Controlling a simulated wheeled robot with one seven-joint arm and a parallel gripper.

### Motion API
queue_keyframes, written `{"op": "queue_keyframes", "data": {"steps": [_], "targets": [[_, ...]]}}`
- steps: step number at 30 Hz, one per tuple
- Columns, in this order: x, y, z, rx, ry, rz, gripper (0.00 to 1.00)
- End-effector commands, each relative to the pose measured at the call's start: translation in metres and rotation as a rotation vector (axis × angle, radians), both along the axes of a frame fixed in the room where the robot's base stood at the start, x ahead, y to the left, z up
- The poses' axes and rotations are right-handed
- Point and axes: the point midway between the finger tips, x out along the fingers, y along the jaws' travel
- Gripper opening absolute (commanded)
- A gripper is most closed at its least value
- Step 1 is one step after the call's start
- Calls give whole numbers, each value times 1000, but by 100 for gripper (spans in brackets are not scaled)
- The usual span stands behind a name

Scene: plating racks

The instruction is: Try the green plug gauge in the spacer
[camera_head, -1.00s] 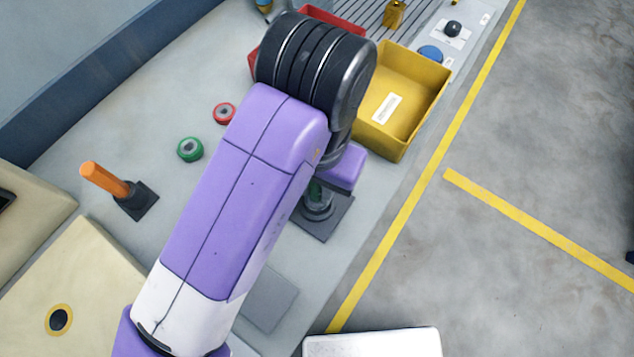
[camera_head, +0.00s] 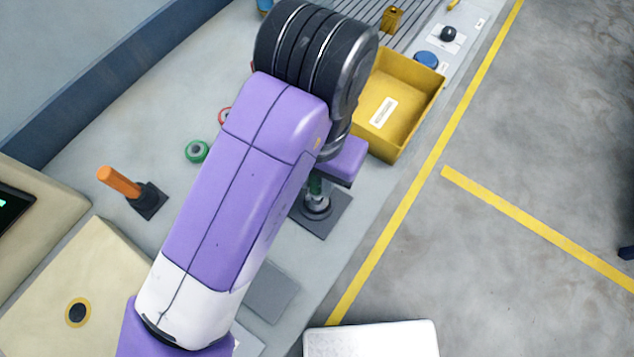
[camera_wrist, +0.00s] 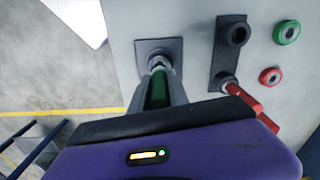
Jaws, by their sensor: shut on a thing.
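My gripper (camera_wrist: 160,92) is shut on the green plug gauge (camera_wrist: 158,90), whose green handle shows between the fingers in the wrist view. In the head view a bit of the gauge's green (camera_head: 315,184) shows below my purple gripper body (camera_head: 345,160). Straight below it, a round grey metal piece, which looks like the spacer (camera_head: 317,206), sits on a dark square plate (camera_head: 335,222). The plate also shows in the wrist view (camera_wrist: 145,46). The gauge looks upright over the metal piece. Whether its end is inside the bore is hidden.
A dark holder (camera_wrist: 222,62) has an empty socket and a red-handled gauge (camera_wrist: 245,97). Green (camera_head: 197,151) and red (camera_wrist: 270,76) rings lie on the bench. A yellow bin (camera_head: 412,110) stands beyond my gripper.

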Motion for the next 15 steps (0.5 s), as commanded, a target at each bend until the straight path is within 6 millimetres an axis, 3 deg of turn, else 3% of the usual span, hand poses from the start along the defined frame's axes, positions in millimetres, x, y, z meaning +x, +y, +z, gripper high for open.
{"op": "queue_keyframes", "data": {"steps": [15], "targets": [[0,0,26,0,-1,-1,0]]}}
